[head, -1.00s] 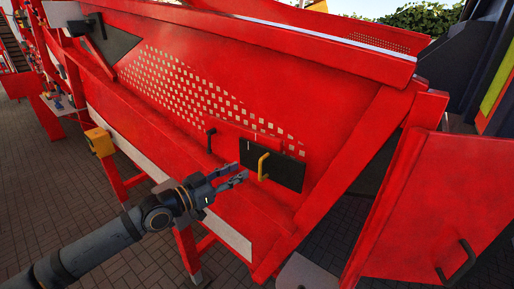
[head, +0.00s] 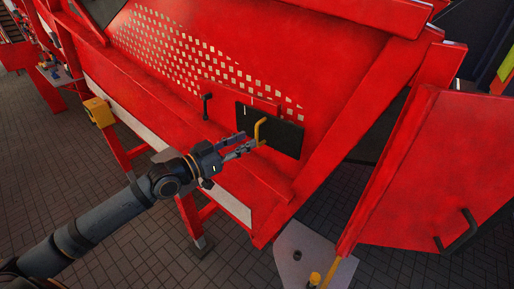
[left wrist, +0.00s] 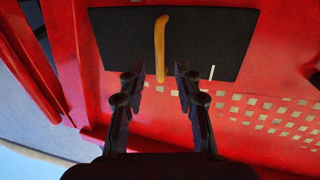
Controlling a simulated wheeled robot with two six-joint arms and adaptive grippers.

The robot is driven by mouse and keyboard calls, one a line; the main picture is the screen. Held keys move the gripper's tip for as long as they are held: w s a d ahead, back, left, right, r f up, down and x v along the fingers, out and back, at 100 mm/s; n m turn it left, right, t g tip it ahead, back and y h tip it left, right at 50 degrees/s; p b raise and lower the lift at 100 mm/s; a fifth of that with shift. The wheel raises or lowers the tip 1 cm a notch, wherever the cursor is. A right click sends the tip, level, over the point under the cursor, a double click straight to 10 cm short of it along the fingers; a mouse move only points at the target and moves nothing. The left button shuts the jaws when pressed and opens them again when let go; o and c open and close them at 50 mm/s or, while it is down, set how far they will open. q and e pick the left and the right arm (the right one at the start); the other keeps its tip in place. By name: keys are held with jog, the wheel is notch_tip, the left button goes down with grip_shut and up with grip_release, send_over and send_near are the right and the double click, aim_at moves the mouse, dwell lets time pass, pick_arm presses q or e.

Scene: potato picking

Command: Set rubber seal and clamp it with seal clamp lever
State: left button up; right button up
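The rubber seal appears to be the black rectangular plate (head: 284,137) on the red machine's sloping side, with a yellow handle (head: 258,130) and a short white mark near its left end. In the left wrist view the plate (left wrist: 118,38) lies ahead, its yellow handle (left wrist: 160,42) upright. My left gripper (head: 254,146) is open at the handle. In the wrist view its fingers (left wrist: 157,80) stand on either side of the handle's lower end, with gaps visible. A small black lever (head: 206,106), possibly the clamp lever, is left of the plate. My right gripper is out of view.
A red strip (head: 241,96) runs just above the plate. A perforated panel spreads up and left. A red ledge (head: 248,178) lies below. A red door (head: 437,180) with a black handle (head: 457,234) stands at the right. A yellow box (head: 98,111) hangs at the left.

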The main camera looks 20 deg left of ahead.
aim_at(257, 135)
pick_arm(q)
jog(key=shift+p+x, duration=0.6)
jog(key=shift+x, duration=2.1)
grip_shut()
